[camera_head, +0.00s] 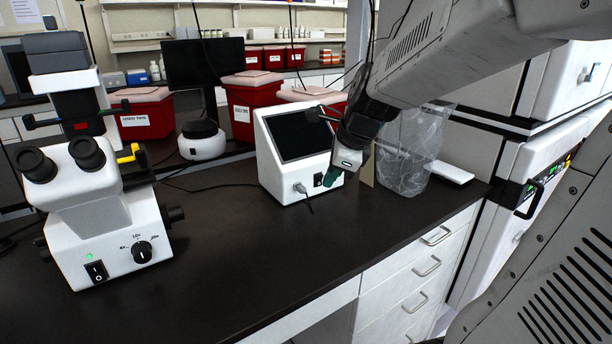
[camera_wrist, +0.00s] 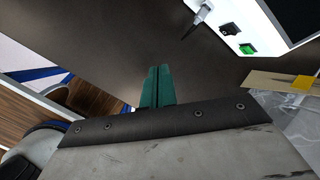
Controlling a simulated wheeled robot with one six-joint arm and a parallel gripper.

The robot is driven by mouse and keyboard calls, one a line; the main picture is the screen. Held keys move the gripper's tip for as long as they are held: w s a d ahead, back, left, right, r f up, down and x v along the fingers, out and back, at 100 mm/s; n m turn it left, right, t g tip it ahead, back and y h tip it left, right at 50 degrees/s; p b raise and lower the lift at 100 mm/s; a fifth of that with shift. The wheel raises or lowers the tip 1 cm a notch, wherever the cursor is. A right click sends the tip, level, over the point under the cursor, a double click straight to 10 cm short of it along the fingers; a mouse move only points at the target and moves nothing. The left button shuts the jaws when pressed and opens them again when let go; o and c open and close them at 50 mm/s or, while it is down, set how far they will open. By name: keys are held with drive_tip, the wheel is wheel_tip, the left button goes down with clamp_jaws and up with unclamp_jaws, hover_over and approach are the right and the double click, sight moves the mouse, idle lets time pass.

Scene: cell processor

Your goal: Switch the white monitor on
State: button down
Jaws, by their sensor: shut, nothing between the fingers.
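The white monitor (camera_head: 264,150) stands on the dark bench, its tilted screen (camera_head: 296,134) black. A black rocker switch (camera_head: 318,180) and a plugged-in cable connector (camera_head: 300,188) are low on its front. In the wrist view the monitor (camera_wrist: 270,38) is at the upper right, with the black switch (camera_wrist: 231,28) and a green element (camera_wrist: 248,49) beside it. My gripper (camera_head: 329,179) has green fingers, shut and empty, in front of the monitor's lower right. In the wrist view the fingers (camera_wrist: 157,88) appear apart from the switch.
A clear plastic bag (camera_head: 408,150) stands close to the right of my gripper. A white microscope (camera_head: 95,225) is at the left. Red bins (camera_head: 255,95) and a round white device (camera_head: 202,145) are behind. The bench front (camera_head: 250,250) is clear.

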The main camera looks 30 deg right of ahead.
sight(318, 186)
drive_tip(key=w+d+f+m+t+h, duration=0.1)
drive_tip(key=w+d+f+m, duration=0.1)
drive_tip(key=w+d+m, duration=0.3)
drive_tip(key=d+m, duration=0.4)
drive_tip(key=m, duration=0.1)
drive_tip(key=shift+w, duration=0.15)
drive_tip(key=x, duration=1)
drive_tip(key=shift+w, duration=0.2)
drive_tip(key=shift+w+a+r, duration=0.1)
drive_tip(key=shift+w+r, duration=0.15)
drive_tip(key=shift+w, duration=0.35)
drive_tip(key=shift+w+r, duration=0.2)
drive_tip(key=shift+w, duration=0.45)
drive_tip(key=shift+w+r, duration=0.25)
drive_tip(key=shift+w, duration=0.4)
drive_tip(key=shift+w, duration=0.1)
